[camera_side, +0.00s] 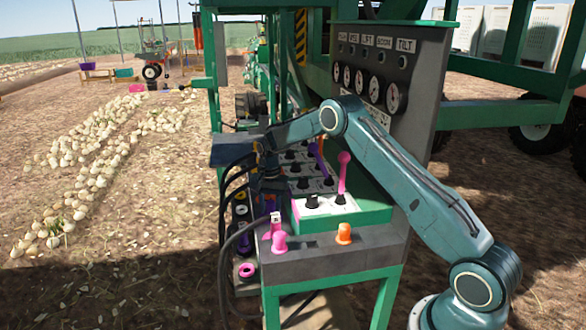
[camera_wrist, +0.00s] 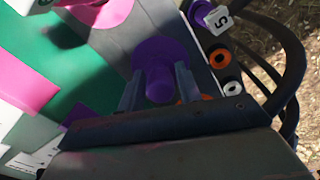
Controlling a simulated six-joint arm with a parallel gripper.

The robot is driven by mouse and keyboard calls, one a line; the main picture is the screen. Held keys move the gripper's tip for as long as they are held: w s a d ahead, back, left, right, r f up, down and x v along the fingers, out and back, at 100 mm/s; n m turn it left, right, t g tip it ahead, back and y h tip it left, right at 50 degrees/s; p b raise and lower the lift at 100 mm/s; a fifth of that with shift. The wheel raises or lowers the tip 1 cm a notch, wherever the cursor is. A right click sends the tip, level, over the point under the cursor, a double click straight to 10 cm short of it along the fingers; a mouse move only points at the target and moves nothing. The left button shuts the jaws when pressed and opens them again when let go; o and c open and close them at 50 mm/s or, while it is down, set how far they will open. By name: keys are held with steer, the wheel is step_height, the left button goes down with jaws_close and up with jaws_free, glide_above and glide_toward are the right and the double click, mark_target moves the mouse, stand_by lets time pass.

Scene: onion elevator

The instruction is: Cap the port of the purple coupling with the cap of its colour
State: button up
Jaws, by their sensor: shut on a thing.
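My gripper (camera_wrist: 159,84) is shut on a purple cap (camera_wrist: 160,54), a wide flange with a narrower knob between the two fingers. The cap is over the grey ledge; whether it touches it I cannot tell. In the side view my gripper (camera_side: 270,188) is at the console's left edge, its fingertips hard to make out. A purple coupling (camera_side: 243,245) shows on the left flank of the console. In the wrist view a purple part (camera_wrist: 193,12) sits beside a white tag marked 5, right of the held cap.
A pink cap (camera_side: 280,242) and an orange cap (camera_side: 344,235) stand on the front ledge. A pink ring (camera_side: 246,270) is low on the left flank. White (camera_wrist: 219,57) and orange (camera_wrist: 232,88) ports and black hoses (camera_wrist: 292,70) lie close right. Levers (camera_side: 343,175) rise from the console.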

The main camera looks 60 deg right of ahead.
steer(key=shift+s+a+f, duration=0.15)
steer(key=shift+s+f, duration=0.05)
steer(key=shift+f, duration=0.5)
stand_by(0.8)
steer(key=o, duration=1.4)
steer(key=shift+o, duration=0.2)
steer(key=shift+r, duration=0.2)
steer(key=shift+w+d+r, duration=0.1)
steer(key=shift+r, duration=1.6)
steer(key=shift+w+d+r, duration=0.1)
steer(key=shift+r, duration=1.75)
steer(key=shift+a, duration=0.1)
